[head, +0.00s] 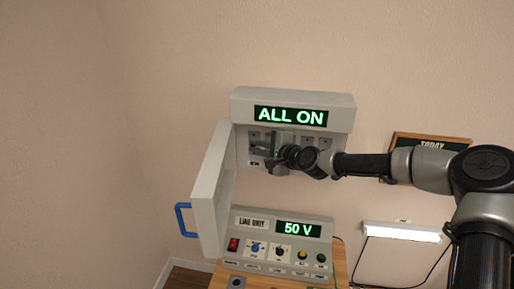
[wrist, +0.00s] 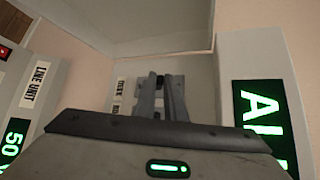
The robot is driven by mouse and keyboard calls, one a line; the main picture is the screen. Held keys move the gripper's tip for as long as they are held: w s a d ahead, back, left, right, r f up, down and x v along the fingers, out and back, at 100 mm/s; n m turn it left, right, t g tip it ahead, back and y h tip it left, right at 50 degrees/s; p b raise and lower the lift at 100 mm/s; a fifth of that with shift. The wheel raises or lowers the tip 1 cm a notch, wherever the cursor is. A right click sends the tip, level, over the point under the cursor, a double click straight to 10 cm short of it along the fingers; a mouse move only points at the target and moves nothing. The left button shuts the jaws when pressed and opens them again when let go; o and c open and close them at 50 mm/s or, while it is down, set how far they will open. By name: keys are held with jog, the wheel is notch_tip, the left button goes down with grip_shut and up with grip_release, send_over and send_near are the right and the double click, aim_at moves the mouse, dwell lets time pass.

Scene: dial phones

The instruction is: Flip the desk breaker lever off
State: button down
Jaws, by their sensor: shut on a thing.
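The breaker box (head: 240,107) hangs on the wall with its display (head: 291,116) reading "ALL ON" in green. Several breaker switches sit in a row inside it; one at the left (head: 254,137) and one at the right (head: 325,143) show past my gripper. My gripper (head: 271,162) is inside the box, left of the middle, shut on a small dark breaker lever (wrist: 160,80) between its fingertips in the wrist view. The gripper hides much of that lever, and its label is too small to read surely.
The box's door (head: 211,190) stands open at the left, with a blue handle (head: 183,220). Below is the line unit (head: 280,240), reading "50 V", on a wooden desk (head: 340,265). A lit lamp (head: 400,232) and a "TODAY" board (head: 432,143) are at the right, near my arm.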

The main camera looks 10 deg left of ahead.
jog(key=shift+f+n+t+y+b, duration=0.8)
jog(key=shift+n+b, duration=0.4)
jog(key=shift+b, duration=2.05)
jog(key=shift+f+n+t+y+b, duration=0.65)
jog(key=shift+n+y+b, duration=0.45)
jog(key=shift+b, duration=2.15)
jog(key=shift+f+n+t+y+b, duration=0.7)
jog(key=shift+n+b, duration=0.6)
jog(key=shift+b, duration=1.95)
jog(key=c, duration=1.8)
grip_release()
jog(key=shift+d, duration=0.1)
jog(key=v, duration=0.8)
jog(key=p+v, duration=0.1)
jog(key=v, duration=0.8)
jog(key=shift+d+f, duration=0.1)
jog(key=shift+f, duration=0.15)
